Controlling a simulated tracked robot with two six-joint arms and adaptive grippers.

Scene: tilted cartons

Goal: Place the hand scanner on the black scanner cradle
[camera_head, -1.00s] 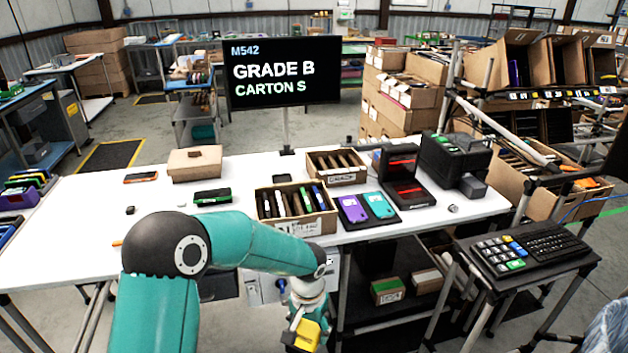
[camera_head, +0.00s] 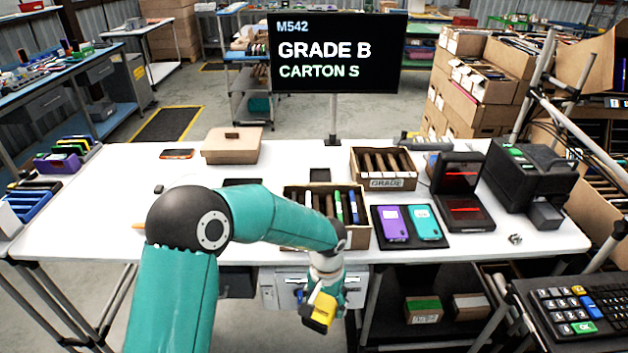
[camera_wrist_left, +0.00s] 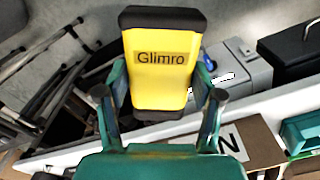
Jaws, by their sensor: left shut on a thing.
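My left gripper (camera_head: 322,296) is low in front of the white table's near edge, below the table top. It is shut on a yellow, black-ended thing labelled "Glimro" (camera_wrist_left: 160,75), which I take to be the hand scanner; it also shows in the head view (camera_head: 319,312). In the left wrist view the fingers (camera_wrist_left: 160,92) grip it from both sides. A small black flat block (camera_head: 320,175) lies on the table before the screen post. It may be the scanner cradle, but I cannot tell for sure. My right gripper is not in view.
A carton of upright items (camera_head: 362,225) stands near the front edge, partly behind my left arm. Right of it is a black tray (camera_head: 412,243) with purple and teal phones.

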